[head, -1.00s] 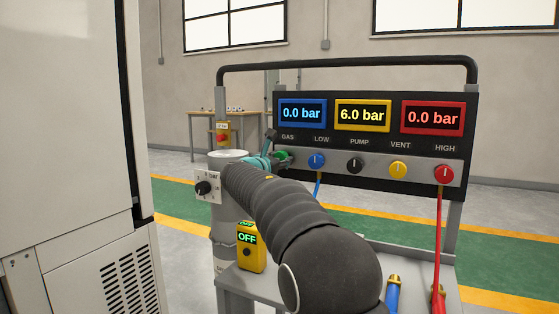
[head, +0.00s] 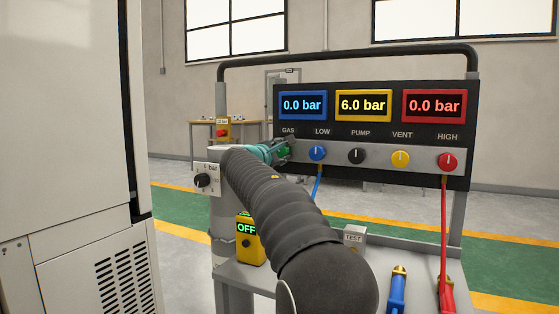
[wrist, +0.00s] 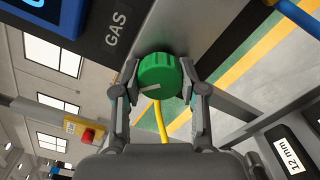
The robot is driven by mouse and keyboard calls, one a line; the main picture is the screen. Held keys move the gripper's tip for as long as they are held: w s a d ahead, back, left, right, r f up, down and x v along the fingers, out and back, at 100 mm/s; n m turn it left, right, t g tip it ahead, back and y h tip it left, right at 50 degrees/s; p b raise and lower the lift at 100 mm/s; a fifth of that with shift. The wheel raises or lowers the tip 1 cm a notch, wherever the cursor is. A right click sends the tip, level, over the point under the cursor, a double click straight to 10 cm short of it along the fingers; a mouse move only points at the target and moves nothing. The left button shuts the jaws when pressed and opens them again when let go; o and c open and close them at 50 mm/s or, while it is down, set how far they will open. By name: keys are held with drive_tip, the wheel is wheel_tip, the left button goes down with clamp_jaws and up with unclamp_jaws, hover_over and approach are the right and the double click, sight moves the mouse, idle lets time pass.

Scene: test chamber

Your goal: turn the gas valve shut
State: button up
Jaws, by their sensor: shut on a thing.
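The gas valve is a green ribbed knob (wrist: 160,70) under the GAS label in the wrist view. A pale mark shows on its face, tilted from straight across, and a yellow hose runs from below it. My gripper (wrist: 161,84) has one finger on each side of the knob and is shut on it. In the head view my gripper (head: 284,150) is at the left end of the panel (head: 390,185), and only a little green shows between the fingers.
Blue (head: 317,153), black (head: 356,156), yellow (head: 400,158) and red (head: 448,162) knobs sit right of the gas valve. The displays read 0.0, 6.0 and 0.0 bar. A yellow box (head: 250,252) reading OFF stands below my arm. A white cabinet (head: 65,120) stands left.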

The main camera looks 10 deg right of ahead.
drive_tip(key=m+b, duration=0.2)
drive_tip(key=m, duration=0.2)
drive_tip(key=shift+a+f+m+b, duration=0.1)
drive_tip(key=shift+f+m+b, duration=0.05)
drive_tip(key=shift+m+b, duration=0.2)
drive_tip(key=m+b, duration=0.1)
drive_tip(key=m, duration=0.3)
drive_tip(key=shift+m, duration=0.35)
drive_tip(key=shift+b, duration=0.3)
drive_tip(key=o, duration=1.1)
drive_tip(key=shift+o, duration=0.2)
drive_tip(key=v, duration=1.2)
